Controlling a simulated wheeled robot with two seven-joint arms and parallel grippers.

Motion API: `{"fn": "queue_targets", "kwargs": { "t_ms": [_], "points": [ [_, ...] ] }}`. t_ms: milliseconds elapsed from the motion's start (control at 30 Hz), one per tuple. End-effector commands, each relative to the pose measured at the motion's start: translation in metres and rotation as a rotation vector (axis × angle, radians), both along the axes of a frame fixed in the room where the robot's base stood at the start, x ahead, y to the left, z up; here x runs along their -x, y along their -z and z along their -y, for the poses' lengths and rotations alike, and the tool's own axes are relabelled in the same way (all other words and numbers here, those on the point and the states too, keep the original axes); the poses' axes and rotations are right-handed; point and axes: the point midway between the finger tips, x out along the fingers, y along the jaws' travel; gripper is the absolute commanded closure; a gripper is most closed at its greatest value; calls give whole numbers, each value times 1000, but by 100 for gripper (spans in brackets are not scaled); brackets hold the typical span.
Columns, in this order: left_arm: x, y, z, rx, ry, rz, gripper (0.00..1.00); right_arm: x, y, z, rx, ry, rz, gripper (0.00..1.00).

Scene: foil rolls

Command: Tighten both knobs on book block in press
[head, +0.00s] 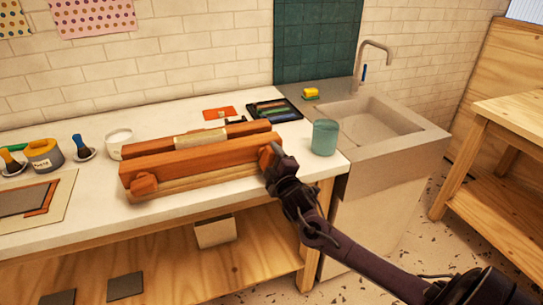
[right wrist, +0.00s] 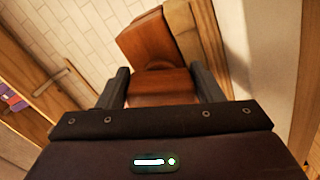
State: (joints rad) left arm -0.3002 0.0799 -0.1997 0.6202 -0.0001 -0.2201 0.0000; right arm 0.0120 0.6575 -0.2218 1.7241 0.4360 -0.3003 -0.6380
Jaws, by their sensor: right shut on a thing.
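The wooden press (head: 200,161) lies lengthwise on the white bench, with its reddish-brown front beam facing me. The pale book block (head: 202,138) shows between its beams. The left knob (head: 144,182) sticks out at the left end of the front beam, with nothing touching it. My right gripper (head: 272,158) is at the right end of the press, shut on the right knob, which it mostly hides in the head view. In the right wrist view the right knob (right wrist: 160,84) sits between the two fingers. My left gripper is in neither view.
A teal cup (head: 325,137) stands close to the right of the press, near my right gripper. A dark tray (head: 274,110) and an orange card (head: 219,113) lie behind. A white cup (head: 119,142) stands behind the left end. The sink (head: 377,128) is at right.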

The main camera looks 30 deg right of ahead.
Motion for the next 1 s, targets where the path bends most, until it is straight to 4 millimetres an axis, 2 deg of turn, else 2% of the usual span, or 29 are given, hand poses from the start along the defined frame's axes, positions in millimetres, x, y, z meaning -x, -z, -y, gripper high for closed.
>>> {"fn": "queue_targets", "kwargs": {
  "t_ms": [33, 1000],
  "points": [
    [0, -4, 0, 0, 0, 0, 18, 2, 7, -4, -48, -4, -5, 63],
    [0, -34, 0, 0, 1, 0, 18, 0, 16, -12, -937, 2, 221, 62]
  ]
}}
